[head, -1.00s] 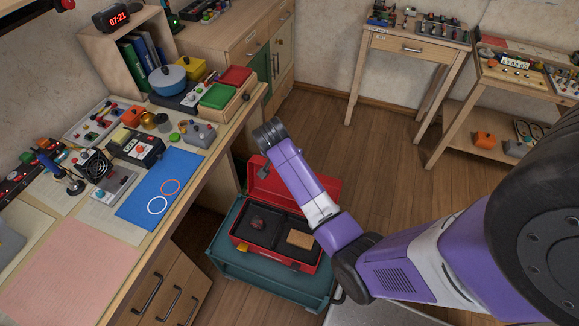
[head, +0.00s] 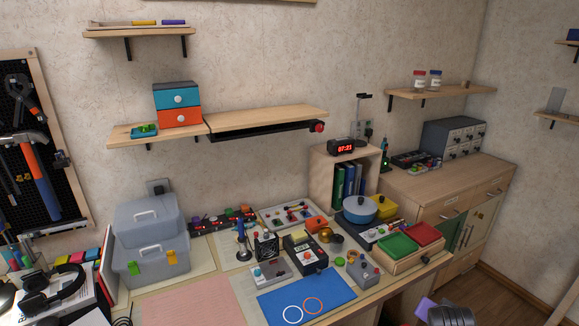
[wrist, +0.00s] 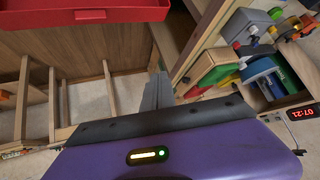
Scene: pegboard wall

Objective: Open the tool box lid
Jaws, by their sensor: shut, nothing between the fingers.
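In the head view only a dark and purple end of my arm shows at the bottom right edge. A grey box (head: 150,225) with orange and yellow latches stands closed on the workbench.
A bench with a blue mat (head: 306,296) and several small devices fills the lower head view. A wooden cabinet (head: 450,205) stands behind. Open floor (head: 510,280) shows at the right.

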